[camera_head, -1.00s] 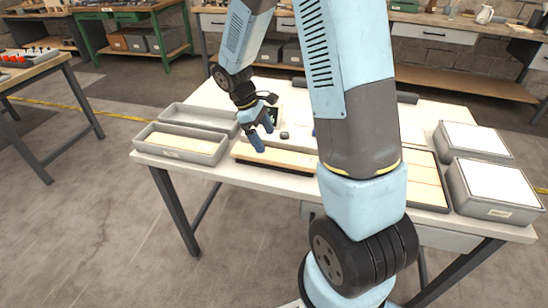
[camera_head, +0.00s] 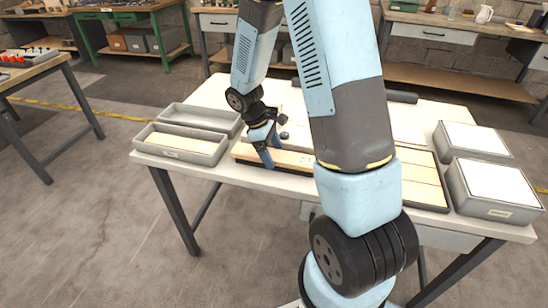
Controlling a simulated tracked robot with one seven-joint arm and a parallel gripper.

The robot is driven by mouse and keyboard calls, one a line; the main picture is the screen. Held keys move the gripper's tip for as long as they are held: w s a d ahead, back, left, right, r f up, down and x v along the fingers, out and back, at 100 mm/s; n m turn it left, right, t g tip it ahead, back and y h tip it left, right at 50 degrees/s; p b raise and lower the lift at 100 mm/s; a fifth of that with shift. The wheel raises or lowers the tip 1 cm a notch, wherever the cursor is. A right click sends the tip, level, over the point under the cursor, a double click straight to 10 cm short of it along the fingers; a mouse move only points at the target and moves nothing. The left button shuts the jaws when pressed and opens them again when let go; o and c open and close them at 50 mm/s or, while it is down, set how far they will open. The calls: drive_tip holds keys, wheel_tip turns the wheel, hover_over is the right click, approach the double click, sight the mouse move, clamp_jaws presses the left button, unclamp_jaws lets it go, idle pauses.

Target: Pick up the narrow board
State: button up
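A long, narrow pale wooden board (camera_head: 294,157) lies in a dark shallow holder along the near edge of the white table. Its right end is hidden behind my arm. My gripper (camera_head: 271,152) is over the left part of this board, pointing down. Its two blue fingers look apart, one nearer the front and one further back. The nearer fingertip is at or just above the board; I cannot tell whether it touches. No board is seen lifted.
Two grey bins stand at the table's left; the front bin (camera_head: 156,147) holds a pale board. At the right are a dark tray (camera_head: 438,208) of pale boards and two grey bins (camera_head: 487,209) with white contents. A small dark item (camera_head: 284,135) lies behind my gripper.

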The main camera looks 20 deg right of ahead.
drive_tip(key=c, duration=1.2)
drive_tip(key=shift+r, duration=0.1)
